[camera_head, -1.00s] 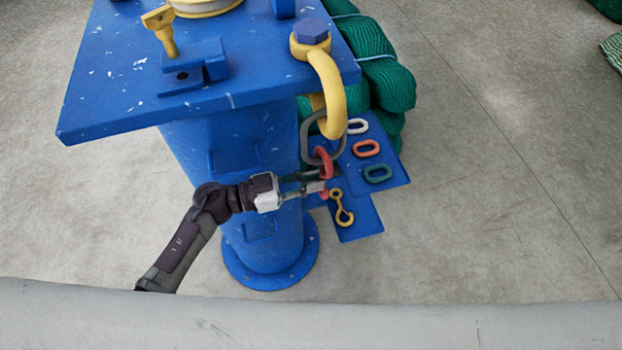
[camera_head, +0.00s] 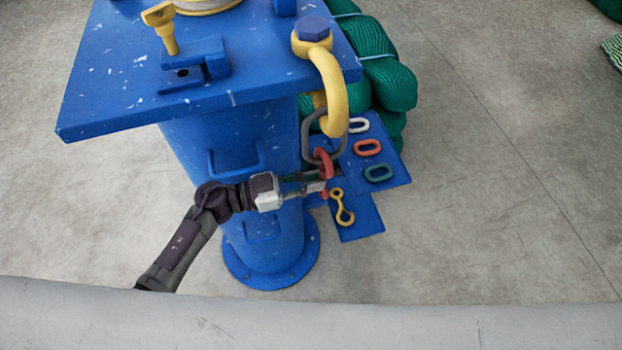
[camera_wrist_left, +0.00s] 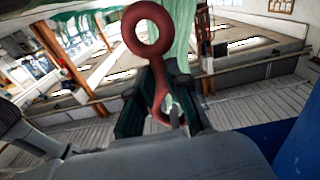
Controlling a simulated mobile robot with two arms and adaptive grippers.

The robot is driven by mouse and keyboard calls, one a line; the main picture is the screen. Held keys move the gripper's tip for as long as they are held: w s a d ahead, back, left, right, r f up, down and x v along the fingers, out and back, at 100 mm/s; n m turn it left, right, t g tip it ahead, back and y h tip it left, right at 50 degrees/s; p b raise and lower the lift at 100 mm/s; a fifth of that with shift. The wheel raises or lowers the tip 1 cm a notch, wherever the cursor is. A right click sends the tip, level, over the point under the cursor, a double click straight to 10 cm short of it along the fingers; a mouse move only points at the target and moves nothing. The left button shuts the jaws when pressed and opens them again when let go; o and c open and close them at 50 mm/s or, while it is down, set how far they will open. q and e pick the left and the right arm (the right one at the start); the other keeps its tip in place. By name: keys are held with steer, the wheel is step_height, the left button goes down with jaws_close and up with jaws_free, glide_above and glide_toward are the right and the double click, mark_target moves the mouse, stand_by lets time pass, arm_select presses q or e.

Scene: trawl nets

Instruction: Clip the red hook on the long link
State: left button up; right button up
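The red hook (camera_head: 326,163) is held between the fingertips of my left gripper (camera_head: 314,185). In the left wrist view, the hook (camera_wrist_left: 150,40) has its round eye at the top, and its shank runs down between the two dark fingers (camera_wrist_left: 160,105). The long grey link (camera_head: 308,137) hangs from the yellow shackle (camera_head: 337,85). In the head view, the upper part of the hook overlaps the link's lower end. I cannot tell whether they are joined or only in line. The link cannot be made out in the left wrist view. My right gripper is not in view.
A blue post (camera_head: 255,235) stands close behind my left gripper, with a blue top plate (camera_head: 130,100) above. Blue shelves (camera_head: 365,228) at right carry a white link (camera_head: 358,125), a red link (camera_head: 367,148), a green link (camera_head: 378,173) and a yellow double-eyed piece (camera_head: 342,207). Green net (camera_head: 385,80) lies behind.

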arm_select(q)
steer(key=o, duration=0.5)
steer(key=shift+c, duration=0.2)
steer(key=shift+f, duration=0.1)
steer(key=v, duration=1.2)
